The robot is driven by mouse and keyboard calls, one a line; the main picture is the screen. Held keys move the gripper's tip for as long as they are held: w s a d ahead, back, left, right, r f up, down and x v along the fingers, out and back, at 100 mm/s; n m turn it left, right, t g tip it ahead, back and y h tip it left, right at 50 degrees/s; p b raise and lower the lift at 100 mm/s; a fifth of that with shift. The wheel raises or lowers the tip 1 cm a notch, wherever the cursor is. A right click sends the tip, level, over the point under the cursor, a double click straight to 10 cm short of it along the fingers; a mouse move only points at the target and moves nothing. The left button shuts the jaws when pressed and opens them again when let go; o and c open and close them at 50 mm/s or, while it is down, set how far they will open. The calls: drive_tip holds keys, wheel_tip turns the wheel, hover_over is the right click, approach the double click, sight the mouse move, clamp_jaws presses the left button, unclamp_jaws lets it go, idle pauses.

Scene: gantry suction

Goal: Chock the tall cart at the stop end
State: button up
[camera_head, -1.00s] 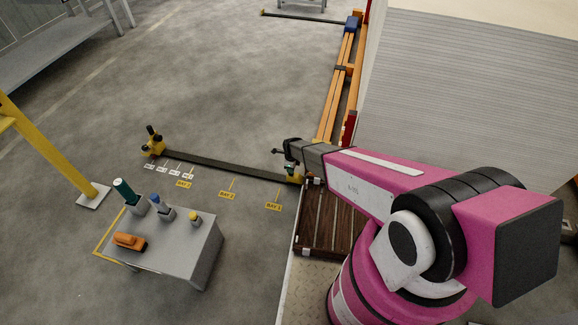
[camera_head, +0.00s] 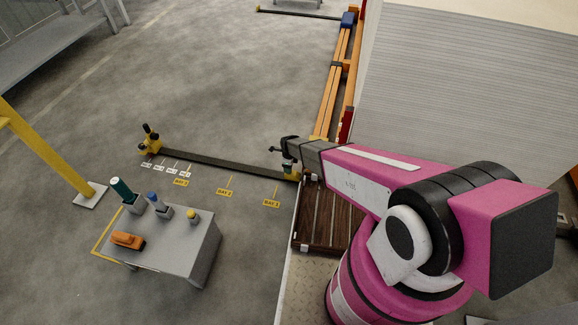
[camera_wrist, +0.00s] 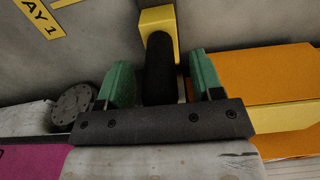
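My gripper (camera_head: 285,150) is at the right end of a dark floor rail (camera_head: 225,164). In the wrist view my gripper (camera_wrist: 162,85) is open, with green finger pads on either side of a black upright grip (camera_wrist: 160,70). The grip stands on a yellow block (camera_wrist: 157,18); gaps show between it and both pads. At the rail's left end stands a yellow fitting (camera_head: 150,146) with dark knobs. I cannot tell which thing is the tall cart, or whether either yellow part is the chock or stop.
A grey table (camera_head: 185,250) at lower left carries green (camera_head: 121,188), blue and yellow topped pieces and an orange block (camera_head: 127,240). BAY labels (camera_head: 225,192) mark the floor. A yellow post (camera_head: 45,150) stands left; orange beams (camera_head: 330,100) run behind my gripper.

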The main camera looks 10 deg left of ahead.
wheel_tip(320, 180, up, 11)
drive_tip(key=shift+f, duration=0.1)
idle(0.7)
